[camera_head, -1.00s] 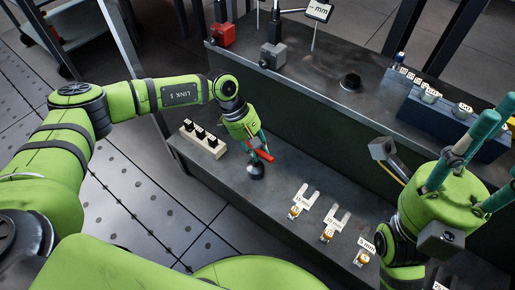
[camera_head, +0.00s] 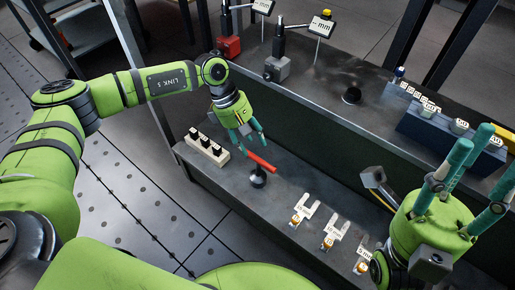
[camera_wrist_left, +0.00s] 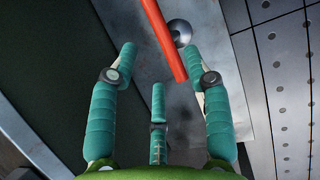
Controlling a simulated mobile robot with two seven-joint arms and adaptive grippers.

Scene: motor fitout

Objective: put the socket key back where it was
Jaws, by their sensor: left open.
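What looks like the socket key is a red bar (camera_head: 262,162) above a dark round foot (camera_head: 258,180) on the lower bench ledge. In the left wrist view the red bar (camera_wrist_left: 160,35) runs between and beyond the fingertips, with a round metal piece (camera_wrist_left: 180,32) beside it. My left gripper (camera_head: 248,134) is open, up and left of the bar and apart from it in the head view. Its teal fingers (camera_wrist_left: 160,62) are spread and hold nothing. My right gripper (camera_head: 468,175) is at the right with its fingers spread and empty.
A pale block with black pieces (camera_head: 207,147) stands left of the key. Forked, labelled holders (camera_head: 304,212) line the ledge to the right. The upper shelf carries a red block (camera_head: 229,46), a grey block (camera_head: 277,68), a black knob (camera_head: 351,96) and a blue rack (camera_head: 430,128).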

